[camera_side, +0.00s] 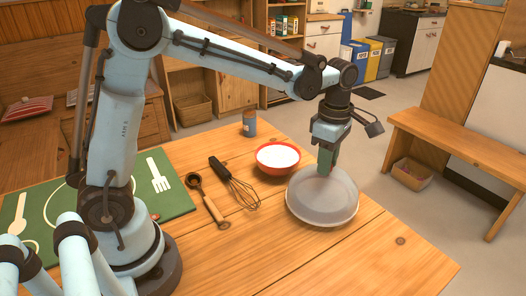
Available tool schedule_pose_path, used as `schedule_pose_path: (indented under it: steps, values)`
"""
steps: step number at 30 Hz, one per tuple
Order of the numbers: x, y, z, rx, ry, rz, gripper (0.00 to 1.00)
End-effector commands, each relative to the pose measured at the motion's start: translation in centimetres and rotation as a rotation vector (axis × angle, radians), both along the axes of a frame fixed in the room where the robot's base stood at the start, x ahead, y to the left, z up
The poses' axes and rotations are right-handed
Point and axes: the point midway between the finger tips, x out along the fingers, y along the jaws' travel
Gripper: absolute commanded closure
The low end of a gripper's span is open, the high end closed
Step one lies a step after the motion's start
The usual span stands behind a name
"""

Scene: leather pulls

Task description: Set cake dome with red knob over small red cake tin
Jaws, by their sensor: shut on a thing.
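The cake dome (322,208) is a pale, cloudy, see-through round cover near the right edge of the wooden table. My gripper (326,170) is above it, pointing down, shut on the dome at its top. The red knob is hidden between the fingers. I cannot tell whether the dome's rim touches the table or hangs just above it. A small round red vessel (278,166) with a white top sits just left of and behind the dome, apart from it. It is the only round red container I see; I cannot tell for sure that it is the cake tin.
A whisk (236,184) and a wooden-handled scoop (207,200) lie left of the dome. A small grey-blue jar (249,124) stands behind the red vessel. A green mat (168,202) lies at the left. The table's front right (385,260) is clear.

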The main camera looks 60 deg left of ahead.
Motion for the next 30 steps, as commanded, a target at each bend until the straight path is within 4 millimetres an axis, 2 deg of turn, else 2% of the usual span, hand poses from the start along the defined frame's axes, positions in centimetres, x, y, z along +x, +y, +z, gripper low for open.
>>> schedule_pose_path:
  steps: [30]
  values:
    - [0.0, 0.1, -1.5, 0.000, 0.000, 0.000, 1.00]
